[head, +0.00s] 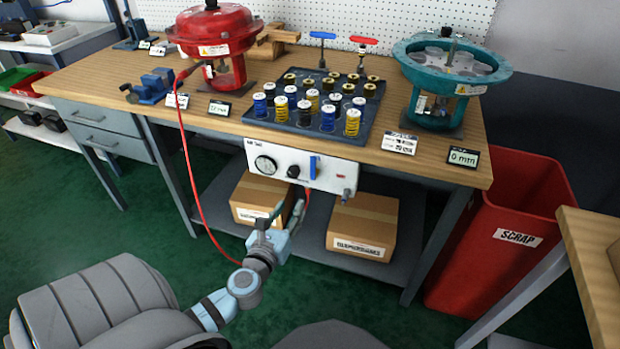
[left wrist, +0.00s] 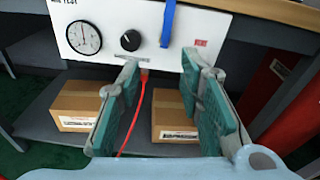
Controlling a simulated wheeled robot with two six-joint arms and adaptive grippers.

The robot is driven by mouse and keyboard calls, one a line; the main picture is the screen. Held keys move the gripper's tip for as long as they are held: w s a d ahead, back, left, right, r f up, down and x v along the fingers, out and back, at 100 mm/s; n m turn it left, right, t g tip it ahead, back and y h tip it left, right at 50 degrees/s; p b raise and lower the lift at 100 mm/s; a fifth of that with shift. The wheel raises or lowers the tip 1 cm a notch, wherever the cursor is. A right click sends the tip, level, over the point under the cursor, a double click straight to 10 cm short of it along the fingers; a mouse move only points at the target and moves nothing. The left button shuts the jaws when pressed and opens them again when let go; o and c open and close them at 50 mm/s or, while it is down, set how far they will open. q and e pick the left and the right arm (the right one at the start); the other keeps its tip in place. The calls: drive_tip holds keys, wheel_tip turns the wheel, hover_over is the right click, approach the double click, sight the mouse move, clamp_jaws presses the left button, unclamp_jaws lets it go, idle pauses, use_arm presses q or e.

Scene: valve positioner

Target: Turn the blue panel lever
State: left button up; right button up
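The blue panel lever (head: 312,167) hangs upright on the front of the white panel (head: 340,172) under the bench edge. It also shows at the top of the left wrist view (left wrist: 168,22), with its upper end cut off by the picture edge. My left gripper (head: 286,212) is below and in front of the panel, apart from the lever. In the left wrist view, its two green-padded fingers (left wrist: 163,72) stand apart with nothing between them touching, and the lever is beyond and above the gap. My right gripper is not in view.
The panel also carries a gauge (head: 265,164) and a black knob (head: 293,172). A red hose (head: 185,150) loops down in front of the bench. Two cardboard boxes (head: 362,225) (head: 258,198) sit on the shelf below. A red scrap bin (head: 490,240) stands at the right.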

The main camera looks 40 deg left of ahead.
sight(312, 161)
use_arm(q)
drive_tip(key=shift+m+t, duration=0.6)
drive_tip(key=shift+m, duration=0.3)
drive_tip(key=w+a+r, duration=0.1)
drive_tip(key=w, duration=0.3)
drive_tip(key=w+a+r, duration=0.1)
drive_tip(key=w, duration=0.4)
drive_tip(key=w+a+r+b, duration=0.1)
drive_tip(key=w+a, duration=0.1)
drive_tip(key=w, duration=0.3)
drive_tip(key=shift+a+r, duration=0.1)
drive_tip(key=shift+r, duration=0.2)
clamp_jaws()
